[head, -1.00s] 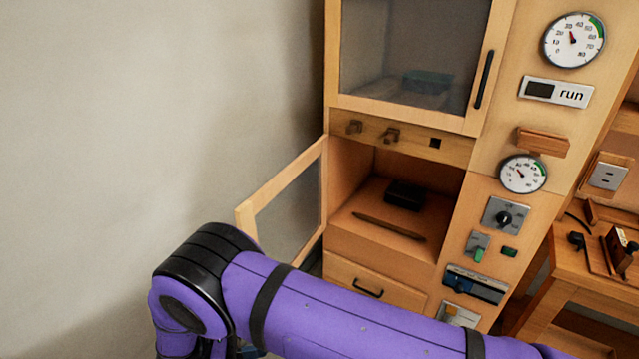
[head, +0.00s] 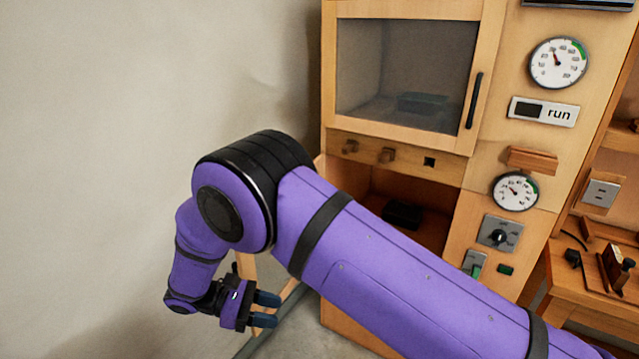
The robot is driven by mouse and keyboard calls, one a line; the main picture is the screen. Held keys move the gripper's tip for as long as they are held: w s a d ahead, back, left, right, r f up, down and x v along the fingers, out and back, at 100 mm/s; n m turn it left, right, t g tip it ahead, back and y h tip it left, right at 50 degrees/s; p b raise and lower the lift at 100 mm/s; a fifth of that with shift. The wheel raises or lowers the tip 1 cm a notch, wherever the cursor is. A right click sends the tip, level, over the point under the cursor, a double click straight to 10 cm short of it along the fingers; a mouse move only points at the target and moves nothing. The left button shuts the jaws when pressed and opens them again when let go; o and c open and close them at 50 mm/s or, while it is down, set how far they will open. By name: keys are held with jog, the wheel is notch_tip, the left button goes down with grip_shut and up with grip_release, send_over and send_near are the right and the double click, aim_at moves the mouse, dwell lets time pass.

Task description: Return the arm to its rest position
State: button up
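My purple arm spans the lower middle of the head view, in front of the cabinet (head: 452,290). Its elbow is bent and the forearm hangs down at the left. My gripper (head: 270,310) is at the lower left, in front of the open lower door (head: 247,266). Its two dark fingers are apart, with nothing seen between them. The arm hides most of that door and the lower part of the cabinet.
The upper glass door (head: 405,75) is shut, with a dark block behind it. A black box (head: 402,214) lies in the open lower compartment. Gauges and switches line the panel at right. A side table (head: 585,285) stands further right. Bare wall fills the left.

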jog(key=w+d+r+m+g+y, duration=0.15)
jog(key=d+r+m+y, duration=0.3)
jog(key=d+r, duration=0.75)
jog(key=w+d+r+m+g+y, duration=0.1)
jog(key=w+d+r+m+y, duration=0.3)
jog(key=d+r, duration=0.8)
jog(key=s+d+r+m+t+y, duration=0.3)
jog(key=s+d+r, duration=0.3)
jog(key=s+d, duration=0.2)
jog(key=s+d+r+m+t+y, duration=0.3)
jog(key=s+d+r+m+t, duration=0.2)
jog(key=s, duration=0.8)
jog(key=d+r, duration=0.2)
jog(key=d, duration=0.2)
jog(key=shift+s, duration=0.25)
jog(key=shift+y, duration=0.25)
